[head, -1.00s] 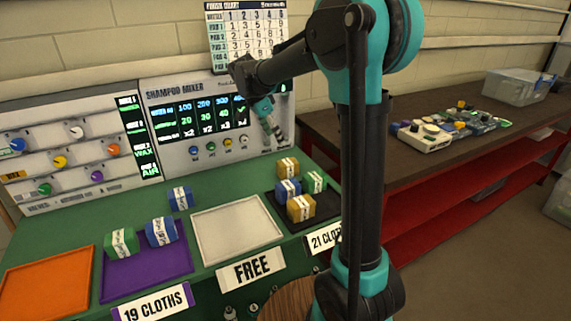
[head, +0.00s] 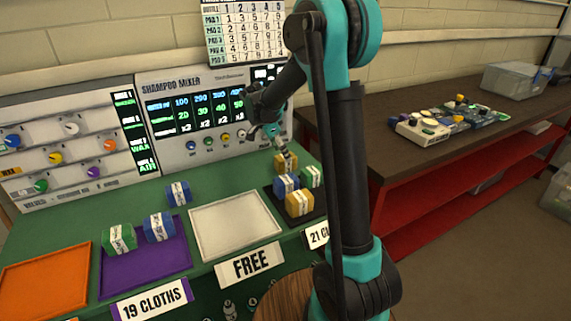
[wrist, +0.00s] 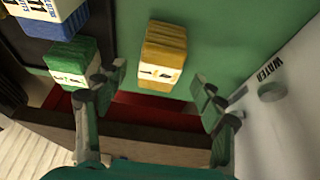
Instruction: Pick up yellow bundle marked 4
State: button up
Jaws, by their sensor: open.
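A yellow bundle with a white band (head: 285,168) sits on the green bench just behind the black tray. It also shows in the wrist view (wrist: 164,50), where the mark on its band is too small to read surely. A second yellow bundle (head: 299,203) sits on the black tray. My gripper (head: 279,143) is open and empty, just above the rear yellow bundle. In the wrist view my open fingers (wrist: 160,78) stand to either side of that bundle, with gaps on both sides. I cannot tell how far above it they are.
A green bundle (wrist: 72,64) lies close to the left finger, and a blue bundle (head: 286,185) is on the black tray (head: 318,214). The shampoo mixer panel (head: 180,152) rises close behind. An empty white tray (head: 237,222) lies to the left.

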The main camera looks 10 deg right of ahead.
jog(key=x, duration=0.5)
jog(key=c, duration=1.3)
jog(key=shift+r, duration=0.1)
jog(key=shift+c, duration=0.2)
